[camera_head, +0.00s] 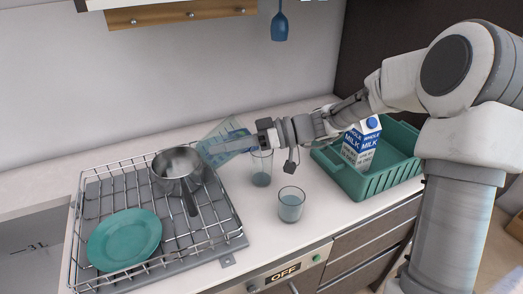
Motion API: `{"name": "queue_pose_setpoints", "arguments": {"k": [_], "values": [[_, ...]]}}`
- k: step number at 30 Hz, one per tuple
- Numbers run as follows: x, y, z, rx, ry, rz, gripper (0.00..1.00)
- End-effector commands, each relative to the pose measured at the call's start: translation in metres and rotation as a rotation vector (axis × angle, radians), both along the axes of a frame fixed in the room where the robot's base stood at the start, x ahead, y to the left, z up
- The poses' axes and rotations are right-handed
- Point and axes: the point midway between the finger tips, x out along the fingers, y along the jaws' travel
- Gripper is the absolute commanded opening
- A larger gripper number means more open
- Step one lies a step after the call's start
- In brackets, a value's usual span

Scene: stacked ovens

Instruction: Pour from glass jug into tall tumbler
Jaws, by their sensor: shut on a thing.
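My gripper (258,138) is shut on the glass jug (224,141), a clear bluish vessel. The jug is held above the counter and tilted, lying out to the left of the gripper near the saucepan. A taller clear glass, the tall tumbler (261,170), stands upright on the counter below my gripper. Its rim is partly covered by the gripper and jug. The fingertips and the jug's handle are hard to make out. I cannot tell whether liquid is leaving the jug.
A shorter glass (291,205) stands nearer the counter's front. A metal saucepan (180,172) and a teal plate (125,238) sit on the wire rack (213,228) at left. A green crate (392,178) holding a milk carton (361,146) stands at right.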

Motion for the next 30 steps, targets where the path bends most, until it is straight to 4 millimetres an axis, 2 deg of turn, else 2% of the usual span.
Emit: {"name": "queue_pose_setpoints", "arguments": {"k": [30], "values": [[0.003, -0.008, -0.008, 0.088, 0.024, 0.001, 0.0]]}}
